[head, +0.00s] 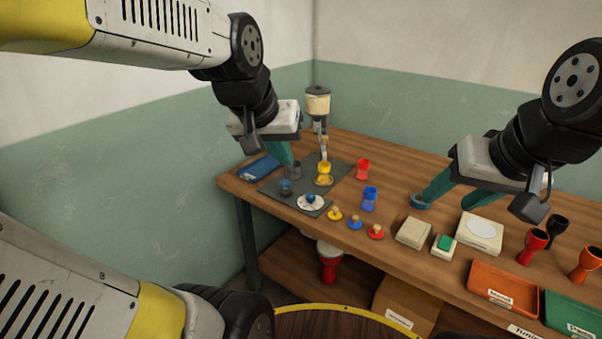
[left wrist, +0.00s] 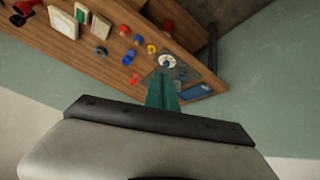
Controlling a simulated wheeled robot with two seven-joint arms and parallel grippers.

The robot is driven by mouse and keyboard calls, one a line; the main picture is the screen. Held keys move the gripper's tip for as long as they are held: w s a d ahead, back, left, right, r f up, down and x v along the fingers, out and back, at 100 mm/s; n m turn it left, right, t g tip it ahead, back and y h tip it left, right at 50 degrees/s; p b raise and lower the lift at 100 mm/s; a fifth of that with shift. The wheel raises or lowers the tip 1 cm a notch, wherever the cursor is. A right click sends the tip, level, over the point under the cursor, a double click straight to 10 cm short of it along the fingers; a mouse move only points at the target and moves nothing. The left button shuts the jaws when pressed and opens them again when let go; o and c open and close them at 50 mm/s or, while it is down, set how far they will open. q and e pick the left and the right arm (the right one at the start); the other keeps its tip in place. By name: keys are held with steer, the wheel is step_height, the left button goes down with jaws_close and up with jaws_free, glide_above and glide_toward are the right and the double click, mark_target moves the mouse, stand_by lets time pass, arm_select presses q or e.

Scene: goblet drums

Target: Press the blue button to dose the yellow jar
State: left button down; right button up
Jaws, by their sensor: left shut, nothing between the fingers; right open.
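The blue button (head: 311,197) sits on a white disc at the front of a dark grey mat. It also shows in the left wrist view (left wrist: 167,62), just beyond my fingertips. The yellow jar (head: 323,167) stands upright on a yellowish base below the dispenser (head: 318,101). My left gripper (head: 288,162) is shut and empty, above the mat's left part, up and left of the button and apart from it. Its shut fingers (left wrist: 162,92) point at the mat in the left wrist view. My right gripper (head: 447,198) is open over the table's middle, one finger by a blue ring-like dish (head: 420,201).
A dark grey cup (head: 293,170) and a dark blue knob (head: 285,187) stand near my left fingertips. Red (head: 363,168) and blue (head: 370,198) goblets stand right of the mat. Small yellow, blue and red knobs line the front edge. A green button (head: 444,243) is further right.

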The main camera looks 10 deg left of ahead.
arm_select(q)
steer(key=w+a+f+n, duration=0.1)
steer(key=w+a+f, duration=0.1)
steer(key=w, duration=0.9)
steer(key=n+t, duration=0.3)
steer(key=n, duration=0.2)
glide_above(284, 183)
step_height(284, 183, down, 16)
steer(key=f, duration=0.1)
steer(key=shift+s+r+h, duration=0.1)
steer(key=shift+r+h, duration=0.15)
steer(key=shift+h, duration=0.05)
steer(key=shift+f, duration=4.4)
steer(key=shift+f, duration=0.15)
steer(key=shift+f, duration=0.25)
